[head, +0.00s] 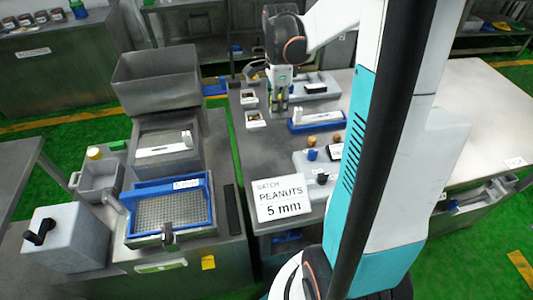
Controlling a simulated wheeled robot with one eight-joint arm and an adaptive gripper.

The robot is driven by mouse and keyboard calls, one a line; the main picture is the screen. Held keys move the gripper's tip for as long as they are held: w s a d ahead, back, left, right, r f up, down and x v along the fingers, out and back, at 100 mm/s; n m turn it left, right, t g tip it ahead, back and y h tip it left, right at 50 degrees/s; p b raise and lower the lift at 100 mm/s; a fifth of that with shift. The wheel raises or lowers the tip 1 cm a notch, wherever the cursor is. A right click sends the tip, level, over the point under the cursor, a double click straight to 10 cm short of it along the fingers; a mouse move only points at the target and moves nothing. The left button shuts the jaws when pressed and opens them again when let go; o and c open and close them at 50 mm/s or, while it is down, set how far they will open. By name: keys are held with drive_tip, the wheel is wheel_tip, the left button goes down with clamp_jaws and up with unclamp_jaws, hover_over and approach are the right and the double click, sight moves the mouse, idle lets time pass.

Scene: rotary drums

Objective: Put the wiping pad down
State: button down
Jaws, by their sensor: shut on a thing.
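My gripper (279,103) is at the far part of the middle bench, pointing down. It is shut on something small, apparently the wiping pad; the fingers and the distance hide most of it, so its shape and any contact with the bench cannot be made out.
A blue-edged tray (316,121) lies just right of my gripper, and small white dishes (255,119) lie to its left. A grey holder (314,87) stands behind. A "PEANUTS 5 mm" sign (281,199) stands at the near end. A blue-framed sieve (168,208) sits on the left machine.

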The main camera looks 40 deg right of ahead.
sight(275, 154)
wheel_tip(275, 154, down, 19)
drive_tip(key=b, duration=0.5)
drive_tip(key=shift+f+b, duration=0.15)
drive_tip(key=shift+b, duration=0.25)
drive_tip(key=shift+s+f+b, duration=0.2)
drive_tip(key=shift+f+b, duration=0.3)
drive_tip(key=shift+b, duration=0.1)
drive_tip(key=c, duration=1.3)
unclamp_jaws()
drive_tip(key=shift+a, duration=0.1)
drive_tip(key=shift+w+f, duration=0.1)
drive_tip(key=shift+f, duration=0.1)
drive_tip(key=shift+w+r, duration=0.1)
drive_tip(key=shift+r, duration=0.1)
